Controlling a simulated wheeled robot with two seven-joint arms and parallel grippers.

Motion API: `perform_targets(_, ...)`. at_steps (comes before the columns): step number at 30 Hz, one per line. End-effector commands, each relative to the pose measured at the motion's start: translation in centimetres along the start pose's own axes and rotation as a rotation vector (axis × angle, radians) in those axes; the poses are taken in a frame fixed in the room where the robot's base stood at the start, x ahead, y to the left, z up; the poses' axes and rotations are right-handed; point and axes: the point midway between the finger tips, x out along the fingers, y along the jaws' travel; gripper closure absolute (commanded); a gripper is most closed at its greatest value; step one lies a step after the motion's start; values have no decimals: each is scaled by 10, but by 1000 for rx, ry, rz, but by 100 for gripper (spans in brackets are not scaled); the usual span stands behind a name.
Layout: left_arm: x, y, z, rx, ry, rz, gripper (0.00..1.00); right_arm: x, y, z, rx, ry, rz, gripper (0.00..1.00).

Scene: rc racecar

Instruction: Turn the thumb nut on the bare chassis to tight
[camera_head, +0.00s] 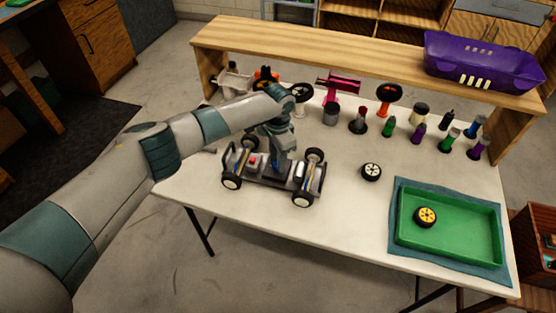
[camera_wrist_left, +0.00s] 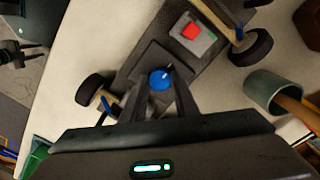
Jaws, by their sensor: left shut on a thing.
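The bare chassis (camera_head: 268,178) stands on its wheels on the white table, with a red block and a silver part on its dark deck. In the left wrist view the chassis (camera_wrist_left: 196,62) runs diagonally under my left gripper (camera_wrist_left: 160,88). The blue thumb nut (camera_wrist_left: 161,78) sits on a dark raised block between the two fingertips. My left gripper is shut on the nut, pointing down from above. In the head view my left gripper (camera_head: 284,166) reaches the middle of the deck and hides the nut. My right gripper is not in view.
A loose wheel (camera_head: 371,172) lies right of the chassis. A green tray (camera_head: 464,246) with a yellow-rimmed wheel (camera_head: 426,217) is at the right front. Several tools and bottles stand behind, under a wooden shelf (camera_head: 340,50) holding a purple basket (camera_head: 482,62).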

Motion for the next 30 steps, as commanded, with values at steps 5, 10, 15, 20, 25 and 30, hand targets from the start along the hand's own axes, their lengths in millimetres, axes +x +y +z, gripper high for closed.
perform_targets(5, -1, 0, 0, 24, 0, 0, 95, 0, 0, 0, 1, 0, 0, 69)
perform_targets(10, -1, 0, 0, 23, 1, -1, 95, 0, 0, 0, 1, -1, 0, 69)
perform_targets(15, -1, 0, 0, 23, 1, -1, 54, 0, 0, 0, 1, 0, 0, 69)
perform_targets(20, 0, 0, 0, 22, 1, 0, 54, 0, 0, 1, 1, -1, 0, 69)
perform_targets(25, -3, 0, 0, 22, 1, 0, 54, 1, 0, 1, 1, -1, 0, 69)
perform_targets(30, -14, 0, -1, 22, 2, 0, 54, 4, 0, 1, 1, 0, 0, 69)
